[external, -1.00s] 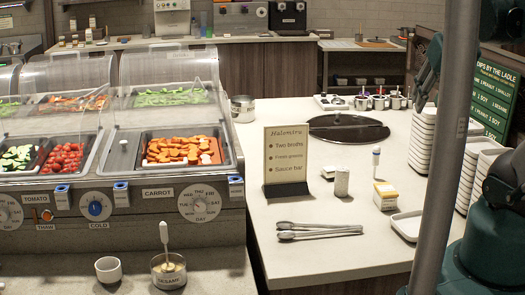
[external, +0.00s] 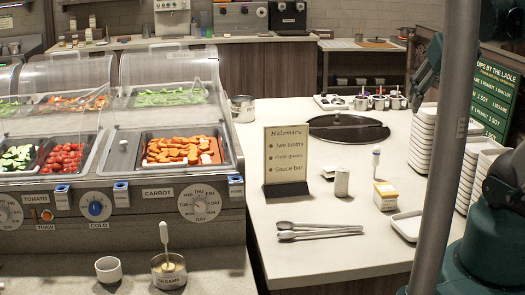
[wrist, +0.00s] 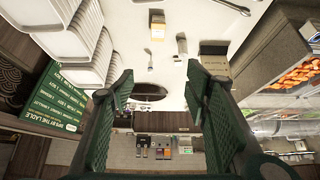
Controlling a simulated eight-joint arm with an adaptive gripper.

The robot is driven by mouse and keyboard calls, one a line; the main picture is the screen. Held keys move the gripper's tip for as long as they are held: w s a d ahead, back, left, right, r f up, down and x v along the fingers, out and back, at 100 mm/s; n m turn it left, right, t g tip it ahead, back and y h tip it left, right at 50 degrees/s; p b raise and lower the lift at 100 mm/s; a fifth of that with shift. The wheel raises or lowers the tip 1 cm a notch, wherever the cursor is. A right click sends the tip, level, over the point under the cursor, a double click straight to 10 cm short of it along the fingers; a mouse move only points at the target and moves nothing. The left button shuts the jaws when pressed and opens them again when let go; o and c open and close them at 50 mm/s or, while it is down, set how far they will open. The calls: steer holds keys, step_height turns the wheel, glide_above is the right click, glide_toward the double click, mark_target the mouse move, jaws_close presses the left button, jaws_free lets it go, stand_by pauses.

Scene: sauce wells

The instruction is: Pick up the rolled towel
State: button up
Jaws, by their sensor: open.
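The menu sign (external: 290,160) stands left of the roll. Metal tongs (external: 318,230) lie in front. A yellow-and-white box (external: 385,195) and a white-handled utensil (external: 376,160) are to its right. Stacked white trays (external: 423,140) and a grey pole (external: 446,150) stand farther right.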

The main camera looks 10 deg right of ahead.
steer(key=shift+w, duration=0.1)
steer(key=n+g+b, duration=0.5)
steer(key=n+b, duration=0.1)
steer(key=n, duration=0.6)
glide_above(342, 168)
steer(key=s+d, duration=0.4)
steer(key=s, duration=0.3)
step_height(342, 168, down, 17)
steer(key=w+a+f+n, duration=0.1)
steer(key=w+f, duration=0.1)
steer(key=f, duration=0.2)
steer(key=w+a+f+n+g+b, duration=0.1)
steer(key=w+f, duration=0.1)
steer(key=f, duration=0.3)
steer(key=w+a+f+n+g, duration=0.1)
steer(key=w+f+n, duration=0.1)
steer(key=f, duration=0.2)
steer(key=shift+w+a+f, duration=0.3)
steer(key=shift+w+a, duration=0.1)
steer(key=shift+w+a+f, duration=0.15)
steer(key=shift+f, duration=0.35)
